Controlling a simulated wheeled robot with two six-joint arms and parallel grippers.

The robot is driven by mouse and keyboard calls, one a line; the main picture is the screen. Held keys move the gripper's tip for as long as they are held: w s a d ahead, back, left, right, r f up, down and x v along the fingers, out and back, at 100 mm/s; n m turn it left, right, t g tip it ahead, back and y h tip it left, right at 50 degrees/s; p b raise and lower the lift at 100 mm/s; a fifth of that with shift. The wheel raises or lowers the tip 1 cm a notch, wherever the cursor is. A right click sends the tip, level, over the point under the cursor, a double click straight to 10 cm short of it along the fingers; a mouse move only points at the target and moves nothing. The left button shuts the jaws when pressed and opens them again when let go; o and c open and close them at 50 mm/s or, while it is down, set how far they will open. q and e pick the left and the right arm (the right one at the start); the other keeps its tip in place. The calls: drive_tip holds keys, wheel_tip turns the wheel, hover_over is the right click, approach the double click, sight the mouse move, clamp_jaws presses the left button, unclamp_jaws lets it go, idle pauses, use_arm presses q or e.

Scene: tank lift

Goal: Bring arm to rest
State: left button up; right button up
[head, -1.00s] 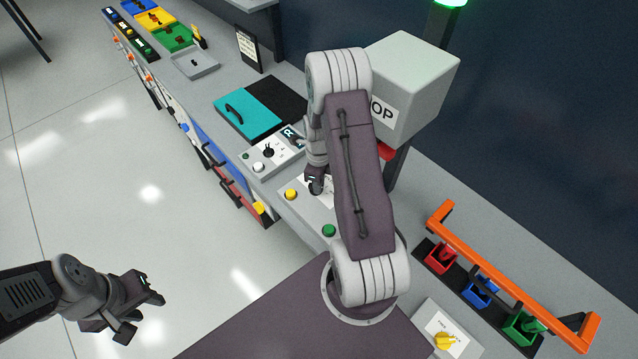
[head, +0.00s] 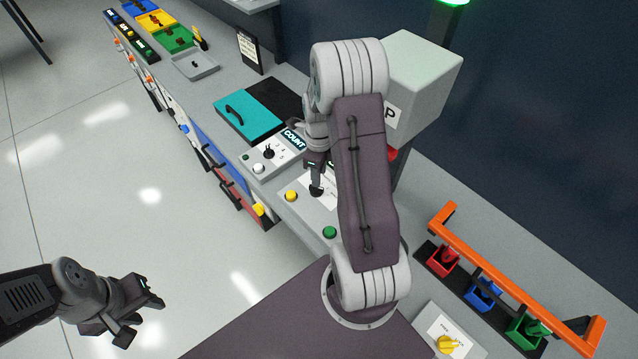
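My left gripper (head: 140,308) is at the lower left, over the bare floor. Its fingers are spread apart with nothing between them. My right arm comes up from the lower middle and bends over the bench. My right gripper (head: 317,182) points down at the control panel with the yellow button (head: 291,196) and green button (head: 329,232). Its tips are at or just above a black knob (head: 316,190) on that panel. I cannot tell whether they touch it, and the arm hides part of the gripper.
A COUNT panel (head: 270,155) and a teal lid (head: 247,115) lie beyond the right gripper. A grey box (head: 425,85) stands close behind the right arm. An orange rail (head: 515,280) with red, blue and green holders is at the right. The floor at left is clear.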

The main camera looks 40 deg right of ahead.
drive_tip(key=shift+r, duration=1.6)
